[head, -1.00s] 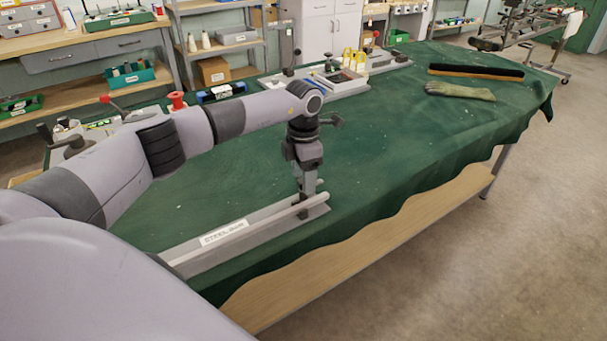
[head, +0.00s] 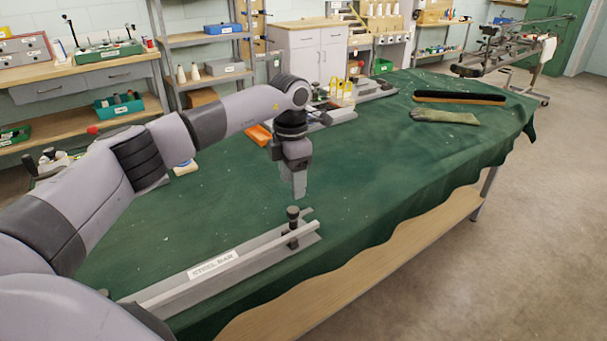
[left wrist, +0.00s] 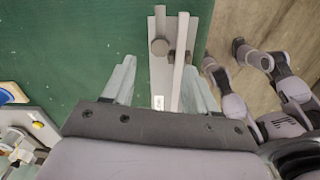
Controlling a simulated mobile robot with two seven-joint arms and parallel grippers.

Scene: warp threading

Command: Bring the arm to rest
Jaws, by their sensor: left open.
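My left gripper (head: 299,188) hangs fingers-down above the green cloth, behind and a little above the far end of the steel bar rail (head: 215,268). In the left wrist view its two pale fingers (left wrist: 160,78) are spread, with nothing held between them. The rail lies along the front edge of the table, with a label reading "STEEL BAR" and a dark knobbed post (head: 292,225) near its far end. The rail and post also show below the fingers in the left wrist view. My right gripper cannot be made out.
The green-clothed table (head: 370,180) has wide clear room at its middle. A glove (head: 443,117) and a dark bar with an orange edge (head: 460,97) lie at the far right. Small fixtures and an orange object (head: 258,135) stand along the back. Shelves are behind.

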